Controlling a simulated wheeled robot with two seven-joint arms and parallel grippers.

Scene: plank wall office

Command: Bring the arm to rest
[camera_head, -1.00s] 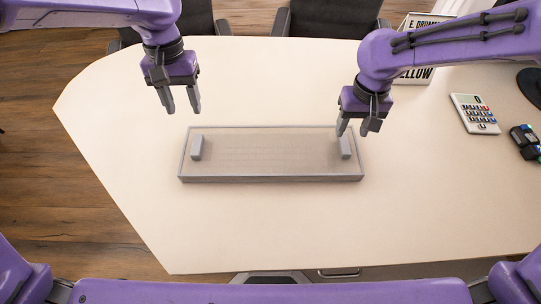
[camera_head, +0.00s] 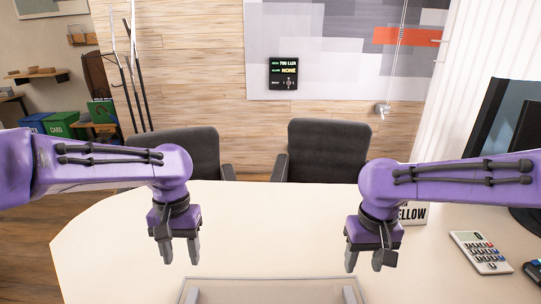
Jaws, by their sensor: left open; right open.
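My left gripper (camera_head: 180,251) is open and empty, pointing down above the table, beyond the far left corner of a grey tray (camera_head: 270,283). My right gripper (camera_head: 368,259) is open and empty, pointing down near the tray's far right corner. The tray is shallow, with an upright grey handle block at each end, and only its far part shows at the bottom edge of the view. Both grippers appear apart from the tray.
The pale table (camera_head: 270,220) is clear between the grippers. A calculator (camera_head: 480,252) and a dark monitor (camera_head: 503,135) stand at the right. A nameplate (camera_head: 413,213) is partly behind my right arm. Two dark chairs (camera_head: 328,150) stand behind the table.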

